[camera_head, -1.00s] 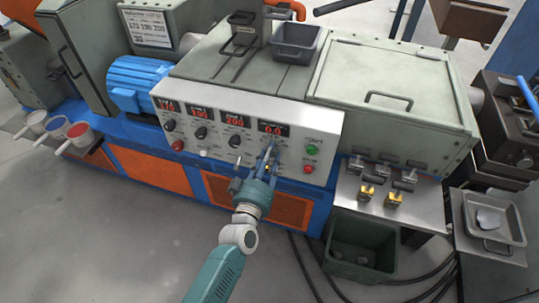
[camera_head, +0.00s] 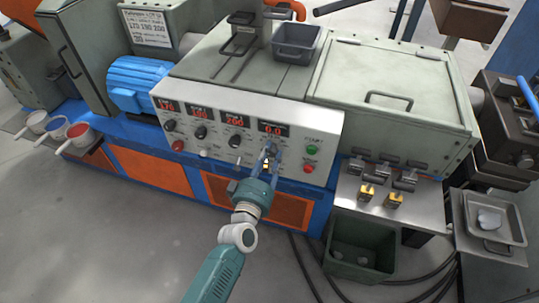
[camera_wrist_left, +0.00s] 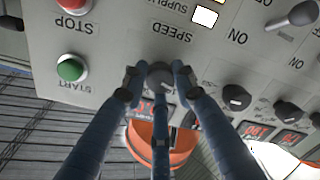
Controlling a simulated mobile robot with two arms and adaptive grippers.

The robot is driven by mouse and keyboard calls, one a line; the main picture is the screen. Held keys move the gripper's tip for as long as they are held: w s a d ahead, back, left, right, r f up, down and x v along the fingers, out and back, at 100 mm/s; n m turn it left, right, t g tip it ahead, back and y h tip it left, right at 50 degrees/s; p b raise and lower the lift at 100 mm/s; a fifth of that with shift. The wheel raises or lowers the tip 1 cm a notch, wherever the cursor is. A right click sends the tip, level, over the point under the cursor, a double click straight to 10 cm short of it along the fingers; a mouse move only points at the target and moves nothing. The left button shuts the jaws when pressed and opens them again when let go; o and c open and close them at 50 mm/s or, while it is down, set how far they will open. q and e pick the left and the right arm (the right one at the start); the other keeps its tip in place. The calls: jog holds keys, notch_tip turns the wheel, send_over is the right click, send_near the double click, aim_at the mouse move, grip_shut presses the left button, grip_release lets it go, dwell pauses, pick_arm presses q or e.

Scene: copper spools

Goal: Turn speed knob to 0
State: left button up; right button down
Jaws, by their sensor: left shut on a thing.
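The dark round speed knob (camera_wrist_left: 161,75) shows in the wrist view below the upside-down word SPEED. My left gripper (camera_wrist_left: 160,84) has its blue fingers closed around the knob from both sides, with a third finger below. In the head view my left gripper (camera_head: 267,153) reaches the front of the control panel (camera_head: 218,148) and its fingers mostly hide the knob. The red speed display (camera_head: 272,129) just above it reads 0.0. My right gripper is not in view.
A green START button (camera_head: 312,149) and a red STOP button (camera_head: 309,167) sit right of the speed knob. Other dark knobs (camera_head: 236,142) with red displays are in a row to its left. Lever switches (camera_head: 239,162) lie low on the panel.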

pick_arm(q)
jog(key=shift+w+a+r, duration=0.1)
jog(key=shift+r, duration=0.1)
jog(key=o, duration=1.1)
jog(key=shift+o, duration=0.3)
jog(key=shift+f, duration=0.1)
jog(key=shift+s+f, duration=0.1)
jog(key=shift+s, duration=0.3)
jog(key=v, duration=1.1)
jog(key=shift+a, duration=0.15)
jog(key=shift+s, duration=0.1)
